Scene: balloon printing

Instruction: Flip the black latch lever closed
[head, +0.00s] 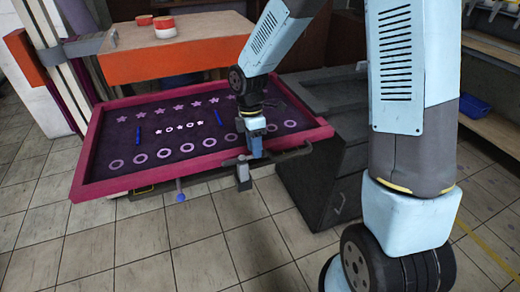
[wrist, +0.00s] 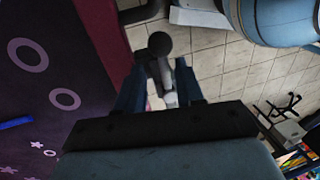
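In the wrist view a black latch lever (wrist: 158,44) with a round knob end points away from me. Its stem runs back between the two blue fingers of my gripper (wrist: 160,80). The fingers stand apart on either side of the stem; I cannot tell whether they touch it. In the head view my gripper (head: 256,152) points down at the front edge of the pink-rimmed printing frame (head: 150,178), right of its middle. A grey latch block (head: 243,176) hangs at that edge, just left of the fingers. The lever itself is hard to make out there.
The frame's dark screen carries stars, rings and blue sticks (head: 219,118). A blue knob (head: 180,196) sticks out below the front rim. An orange-sided table (head: 170,62) stands behind, a dark cabinet (head: 325,175) at the right. The tiled floor in front is clear.

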